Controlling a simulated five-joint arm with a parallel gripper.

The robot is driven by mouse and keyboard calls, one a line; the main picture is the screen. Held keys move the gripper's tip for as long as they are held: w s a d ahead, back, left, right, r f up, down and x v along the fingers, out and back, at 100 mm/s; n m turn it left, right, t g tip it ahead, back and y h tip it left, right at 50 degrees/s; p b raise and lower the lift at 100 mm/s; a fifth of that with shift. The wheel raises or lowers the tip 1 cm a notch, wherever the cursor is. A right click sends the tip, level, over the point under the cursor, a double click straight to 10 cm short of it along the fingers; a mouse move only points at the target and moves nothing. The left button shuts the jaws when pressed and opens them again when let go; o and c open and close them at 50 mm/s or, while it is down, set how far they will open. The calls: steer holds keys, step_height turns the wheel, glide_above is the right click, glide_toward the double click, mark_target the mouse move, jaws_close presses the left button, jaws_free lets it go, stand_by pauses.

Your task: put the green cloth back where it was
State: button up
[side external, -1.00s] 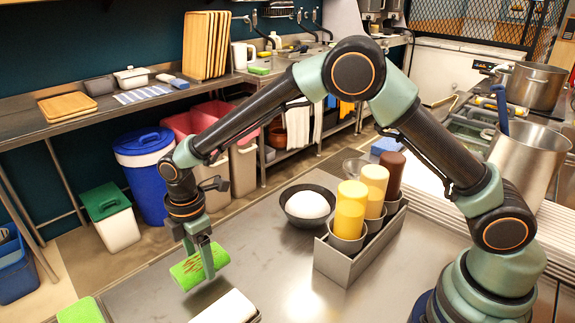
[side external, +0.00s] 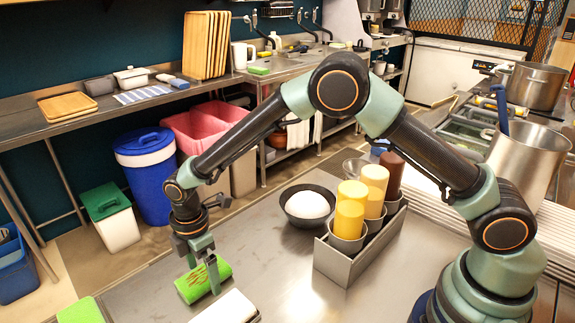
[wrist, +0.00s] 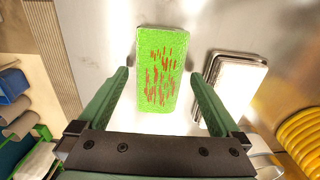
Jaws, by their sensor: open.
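The green cloth (side external: 188,291) is a bright green slab with reddish-brown streaks on its top. It lies on the steel table left of a white slab, and it also shows in the wrist view (wrist: 160,68). My gripper (side external: 204,272) is open and low over the cloth, with one finger on either side of it. In the wrist view my gripper (wrist: 157,76) has a visible gap between each finger and the cloth. The fingers hide part of the cloth in the side view.
A white slab on a dark-edged tray (wrist: 238,84) is close to the right of the cloth. A plain green piece (side external: 80,312) sits at the bottom left. A dark bowl with a white ball (side external: 290,215) and a metal holder with sauce bottles (side external: 335,262) stand farther right.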

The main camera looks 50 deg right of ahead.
mark_target(204, 274)
step_height(204, 274, up, 12)
steer(key=s+d+r+m+t, duration=0.1)
steer(key=d+r+m, duration=0.3)
steer(key=d+r, duration=0.3)
steer(key=s+d+r+m+t, duration=0.1)
steer(key=s+d+m, duration=0.3)
steer(key=d, duration=0.1)
steer(key=s+d+r+m+t, duration=0.2)
steer(key=s+d+m, duration=0.3)
steer(key=d, duration=0.1)
steer(key=s+d+r+m+t, duration=0.1)
steer(key=s+d+m, duration=0.4)
steer(key=shift+s+d+r+t, duration=0.15)
steer(key=shift+r+t, duration=0.15)
steer(key=shift+r, duration=0.1)
